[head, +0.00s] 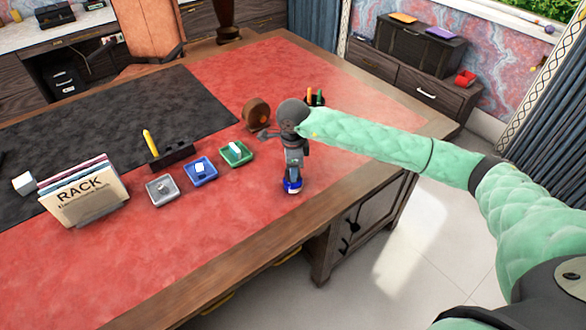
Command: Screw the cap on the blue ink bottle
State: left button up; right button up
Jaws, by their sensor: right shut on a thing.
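The blue ink bottle (292,187) stands upright on the red leather desk top, near its right front edge. It has a pale label on its front. My right gripper (291,175) points straight down over the bottle. Its fingers are shut at the bottle's top, on what seems to be the cap, which the fingers hide. I cannot tell how far the cap sits on the neck. My left gripper is not in view.
Left of the bottle lie green (237,154), blue (200,172) and grey (162,191) trays holding small things. A file rack (85,196), a yellow pen in a dark holder (170,156) and a brown round object (256,114) stand further off. The front desk top is clear.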

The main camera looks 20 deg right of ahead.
jog(key=shift+m, duration=0.9)
jog(key=m, duration=0.4)
jog(key=shift+b, duration=0.3)
jog(key=shift+f+m, duration=0.1)
jog(key=shift+m, duration=0.3)
jog(key=m, duration=0.3)
jog(key=shift+m, duration=2.1)
